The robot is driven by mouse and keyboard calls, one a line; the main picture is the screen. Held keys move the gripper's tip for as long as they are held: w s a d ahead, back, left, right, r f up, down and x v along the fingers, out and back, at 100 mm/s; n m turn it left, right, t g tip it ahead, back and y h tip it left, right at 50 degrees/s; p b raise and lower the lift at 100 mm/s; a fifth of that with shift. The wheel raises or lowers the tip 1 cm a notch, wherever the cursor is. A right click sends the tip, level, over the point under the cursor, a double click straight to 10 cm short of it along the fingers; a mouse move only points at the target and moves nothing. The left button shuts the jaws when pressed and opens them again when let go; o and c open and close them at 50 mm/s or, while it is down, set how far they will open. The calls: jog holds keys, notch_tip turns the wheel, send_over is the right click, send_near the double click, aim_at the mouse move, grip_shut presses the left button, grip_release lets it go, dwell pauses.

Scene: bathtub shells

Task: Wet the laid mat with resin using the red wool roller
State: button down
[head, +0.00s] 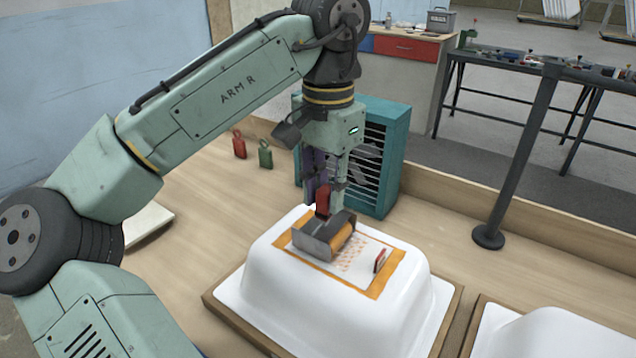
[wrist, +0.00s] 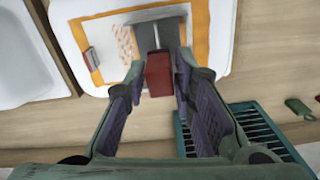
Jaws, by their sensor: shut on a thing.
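My gripper (head: 325,192) is shut on the red handle of a roller (head: 318,240) with a grey metal hood and an orange-tan drum. The red handle (wrist: 158,73) sits between my fingers in the wrist view. The roller is at or just over the laid mat (head: 372,249); I cannot tell whether it touches. The mat is whitish inside an orange border and lies on top of an upturned white shell (head: 290,298). A patch of orange marks (head: 355,262) shows on the mat beside the roller. The roller hides part of the mat.
A small red-edged piece (head: 380,260) stands on the mat's right side. A teal slatted cabinet (head: 385,160) stands behind the shell.

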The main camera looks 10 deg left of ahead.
jog(key=s+d+p, duration=0.1)
jog(key=s+d, duration=0.1)
jog(key=d, duration=0.4)
jog(key=shift+s+d+f, duration=0.15)
jog(key=shift+s+f, duration=0.15)
dwell(0.3)
notch_tip(320, 180, up, 6)
jog(key=p, duration=0.1)
jog(key=shift+p, duration=0.3)
jog(key=shift+r, duration=0.1)
dwell(0.6)
